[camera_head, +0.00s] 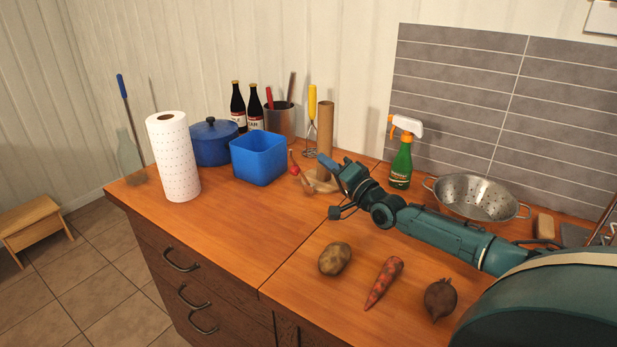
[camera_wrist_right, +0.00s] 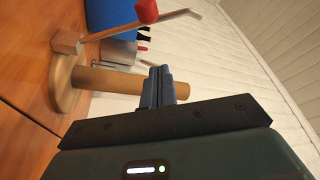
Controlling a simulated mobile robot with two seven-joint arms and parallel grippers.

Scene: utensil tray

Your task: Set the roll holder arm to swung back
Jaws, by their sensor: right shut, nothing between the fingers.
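The roll holder has a round wooden base (camera_wrist_right: 62,85) and an upright brown tube (camera_head: 326,125). In the right wrist view its thin arm (camera_wrist_right: 115,31) runs from a wooden block (camera_wrist_right: 67,42) at the base edge, slanting away from the tube, with a red knob (camera_wrist_right: 147,11) on it. A small red shape (camera_head: 291,156) left of the tube in the head view looks like this knob. My right gripper (camera_head: 325,160) is shut and empty close to the tube; its fingers (camera_wrist_right: 158,84) overlap the tube in the wrist view, contact unclear. My left gripper is out of view.
Left of the holder stand a blue bin (camera_head: 258,160), a blue pot (camera_head: 213,143) and a paper roll (camera_head: 173,160). A whisk (camera_head: 311,110) stands behind. A spray bottle (camera_head: 402,160) and a colander (camera_head: 475,198) are right. A potato (camera_head: 335,258), carrot (camera_head: 384,282) and beet (camera_head: 440,298) lie in front.

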